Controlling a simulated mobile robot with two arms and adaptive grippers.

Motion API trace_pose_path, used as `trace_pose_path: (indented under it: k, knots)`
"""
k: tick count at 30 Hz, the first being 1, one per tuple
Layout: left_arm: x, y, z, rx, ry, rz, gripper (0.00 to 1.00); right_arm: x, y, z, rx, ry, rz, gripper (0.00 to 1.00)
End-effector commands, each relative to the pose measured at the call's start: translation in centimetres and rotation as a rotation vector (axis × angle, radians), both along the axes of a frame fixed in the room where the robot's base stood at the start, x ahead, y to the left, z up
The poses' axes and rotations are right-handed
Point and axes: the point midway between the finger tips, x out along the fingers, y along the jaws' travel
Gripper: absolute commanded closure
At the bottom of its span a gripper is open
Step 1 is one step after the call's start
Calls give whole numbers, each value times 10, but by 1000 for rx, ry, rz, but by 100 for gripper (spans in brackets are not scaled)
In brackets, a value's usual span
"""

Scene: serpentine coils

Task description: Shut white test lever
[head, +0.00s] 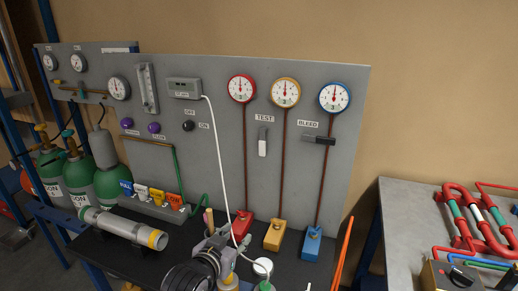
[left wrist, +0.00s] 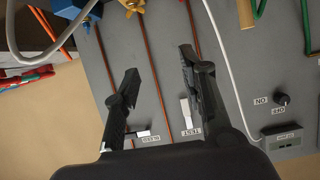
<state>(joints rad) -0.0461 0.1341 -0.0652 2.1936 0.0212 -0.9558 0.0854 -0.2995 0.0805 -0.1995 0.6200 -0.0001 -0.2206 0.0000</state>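The white test lever (head: 262,147) hangs straight down on the grey panel, under the TEST label. In the left wrist view, which is turned upside down, its white handle (left wrist: 185,112) shows between my fingers, close to the right-hand one. My left gripper (head: 213,243) is low in front of the panel in the head view, below and left of the lever. Its two black fingers (left wrist: 160,62) are spread apart with nothing between the tips, apart from the lever. My right gripper is not in view.
The dark bleed lever (head: 319,139) lies sideways to the right. Red, yellow and blue blocks (head: 275,236) stand below, with pipes rising to gauges (head: 285,92). A white hose (head: 219,150) hangs left of the test lever. Gas cylinders (head: 80,178) stand at left.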

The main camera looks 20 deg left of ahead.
Motion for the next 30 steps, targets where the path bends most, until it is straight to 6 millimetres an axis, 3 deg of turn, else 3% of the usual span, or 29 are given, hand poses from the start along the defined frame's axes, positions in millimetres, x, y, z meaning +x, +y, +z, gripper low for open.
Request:
trace_pose_path:
  k: [3,6,9,17,30]
  knots:
    - [38,5,59,-22,-180,7,62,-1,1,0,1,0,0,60]
    - [59,9,100,-38,-303,10,62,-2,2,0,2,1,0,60]
    - [69,11,123,-48,-370,10,62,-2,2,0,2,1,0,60]
    - [96,11,131,-50,-387,10,62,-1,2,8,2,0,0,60]
    - [179,7,131,-51,-385,11,62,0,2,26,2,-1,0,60]
